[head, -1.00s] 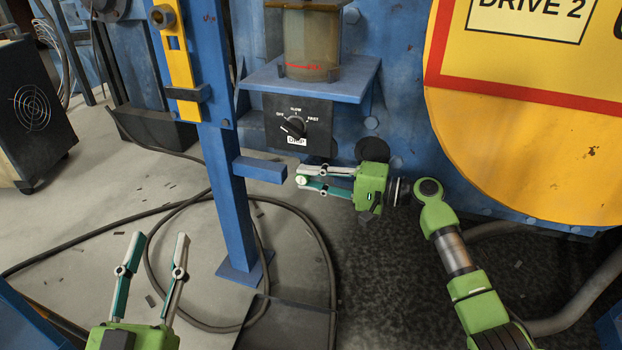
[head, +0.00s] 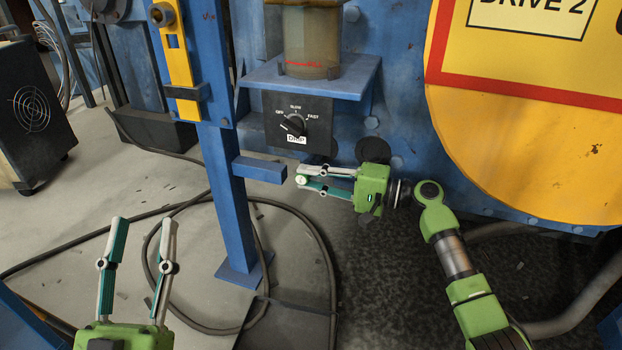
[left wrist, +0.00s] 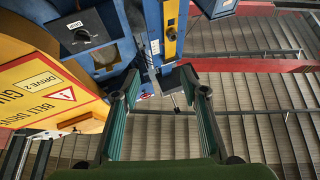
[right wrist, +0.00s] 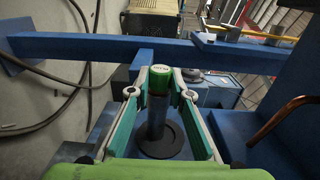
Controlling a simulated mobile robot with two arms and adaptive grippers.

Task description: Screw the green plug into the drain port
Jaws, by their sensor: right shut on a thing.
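The green plug (right wrist: 161,73) is between the fingertips of my right gripper (right wrist: 161,90) in the right wrist view. A dark cylindrical stem (right wrist: 156,118) runs from its green cap towards a dark round ring (right wrist: 160,140); I cannot tell whether stem and ring touch, or whether the ring is the drain port. In the head view my right gripper (head: 299,180) points left, shut on the plug, whose pale round end (head: 301,180) shows small. My left gripper (head: 142,222) is open and empty at lower left; its spread fingers also show in the left wrist view (left wrist: 155,85).
A blue post (head: 230,200) with a short blue bracket (head: 262,170) stands just left of my right fingertips. Above are a dial panel (head: 297,125) and a jar (head: 312,45) on a blue shelf (head: 350,78). A black cable (head: 330,250) loops over the floor.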

